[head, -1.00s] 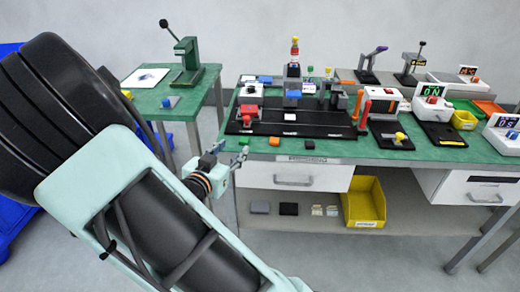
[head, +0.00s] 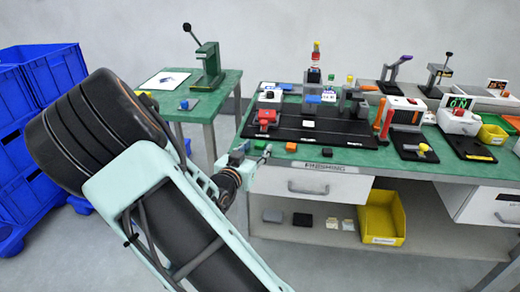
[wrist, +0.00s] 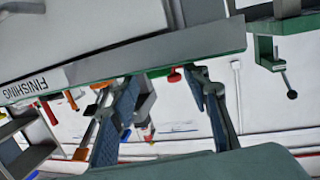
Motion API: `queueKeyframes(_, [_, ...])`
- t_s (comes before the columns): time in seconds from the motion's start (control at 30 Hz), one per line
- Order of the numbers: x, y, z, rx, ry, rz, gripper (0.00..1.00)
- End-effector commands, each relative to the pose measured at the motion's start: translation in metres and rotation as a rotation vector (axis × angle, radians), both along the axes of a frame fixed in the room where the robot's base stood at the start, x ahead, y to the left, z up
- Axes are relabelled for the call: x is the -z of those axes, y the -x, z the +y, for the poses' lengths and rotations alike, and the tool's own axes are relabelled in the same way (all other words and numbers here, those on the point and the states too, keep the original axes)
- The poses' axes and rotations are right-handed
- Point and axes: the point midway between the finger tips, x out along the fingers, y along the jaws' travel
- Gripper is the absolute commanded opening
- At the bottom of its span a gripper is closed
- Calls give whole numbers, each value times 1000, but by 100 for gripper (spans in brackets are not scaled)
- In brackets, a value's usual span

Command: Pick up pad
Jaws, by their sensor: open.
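No single object is clearly marked as the pad. A flat grey block (head: 272,216) and a flat black block (head: 302,219) lie side by side on the lower shelf under the bench in the head view, and either may be a pad. My gripper (head: 256,154) is by the left front corner of the green bench top (head: 350,156), apart from both blocks. In the wrist view my gripper (wrist: 166,88) shows two spread fingers with nothing between them. The wrist view is strongly tilted, and neither block can be made out there.
Beside the blocks lie small pale pieces (head: 340,225) and a yellow bin (head: 383,218). A white drawer (head: 313,185) hangs above the shelf. A green side table (head: 213,101) stands behind left, with blue crates (head: 40,85) at far left. Fixtures crowd the bench top.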

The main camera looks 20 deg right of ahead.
Motion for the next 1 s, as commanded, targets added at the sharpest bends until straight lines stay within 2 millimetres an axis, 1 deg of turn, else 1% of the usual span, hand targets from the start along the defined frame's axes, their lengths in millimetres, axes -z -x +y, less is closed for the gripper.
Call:
queueKeyframes(0.03, [2, -4, -5, 1, 1, -2, 43])
queueKeyframes(0.1, [2, -8, -8, 1, 0, -1, 43])
queueKeyframes(0.37, [1, -10, -9, -1, -1, -1, 43])
queueKeyframes(0.6, [1, -9, -9, -1, -1, -1, 17])
queueKeyframes(0.63, [1, -9, -9, -1, -1, -1, 14])
queueKeyframes(1.0, [1, -9, -9, -1, -1, -1, 14])
